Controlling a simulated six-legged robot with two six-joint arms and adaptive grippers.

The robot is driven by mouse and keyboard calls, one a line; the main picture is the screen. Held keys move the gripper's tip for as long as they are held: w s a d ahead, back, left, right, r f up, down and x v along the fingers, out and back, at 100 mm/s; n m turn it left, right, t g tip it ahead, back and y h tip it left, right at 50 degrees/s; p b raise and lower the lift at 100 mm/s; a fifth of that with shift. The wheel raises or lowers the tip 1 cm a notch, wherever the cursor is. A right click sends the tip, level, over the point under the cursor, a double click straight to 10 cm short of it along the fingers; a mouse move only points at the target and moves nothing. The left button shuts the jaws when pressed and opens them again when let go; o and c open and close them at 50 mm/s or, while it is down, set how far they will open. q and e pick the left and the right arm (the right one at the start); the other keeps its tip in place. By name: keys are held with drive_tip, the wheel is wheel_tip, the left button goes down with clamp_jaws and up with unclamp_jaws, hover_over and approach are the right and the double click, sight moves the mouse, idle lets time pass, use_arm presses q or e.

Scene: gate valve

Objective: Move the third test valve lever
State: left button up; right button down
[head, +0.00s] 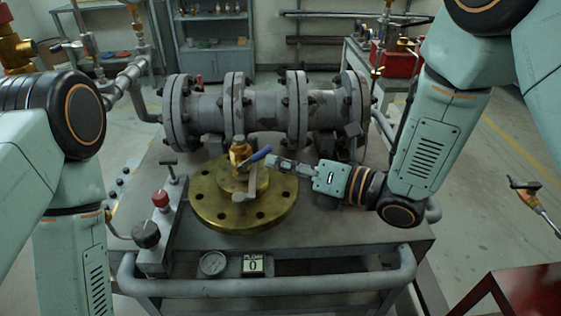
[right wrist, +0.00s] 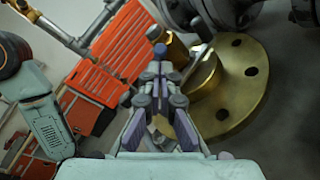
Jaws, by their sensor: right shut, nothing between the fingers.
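A small brass valve (head: 240,152) stands on a round brass flange (head: 225,213) on the grey bench. A blue-handled lever (head: 260,154) extends up and right from it, and a grey lever-like piece (head: 253,183) hangs below. I cannot tell which lever counts as the third. My right gripper (head: 275,163) is shut and empty, with its tips beside the blue handle; contact is unclear. In the right wrist view its closed fingers (right wrist: 160,58) point toward the brass valve (right wrist: 177,50), with the flange (right wrist: 249,90) at right. My left arm shows, but its gripper is outside the frame.
A large grey flanged pipe (head: 265,112) lies behind the brass flange. A block with a red knob (head: 161,199), a round gauge (head: 213,263) and a display reading 0 (head: 254,265) are at the bench's front left. A grey rail (head: 270,287) runs along the front.

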drive_tip(key=shift+w+r, duration=0.1)
drive_tip(key=shift+w+a+r+b, duration=0.2)
drive_tip(key=shift+w+r+b, duration=0.05)
drive_tip(key=shift+r+b, duration=0.2)
use_arm(q)
drive_tip(key=shift+a+f, duration=0.55)
drive_tip(key=shift+f, duration=0.05)
use_arm(e)
drive_tip(key=shift+a+r, duration=0.1)
drive_tip(key=shift+a, duration=0.25)
use_arm(q)
drive_tip(key=shift+d, duration=0.15)
use_arm(e)
drive_tip(key=shift+d, duration=0.2)
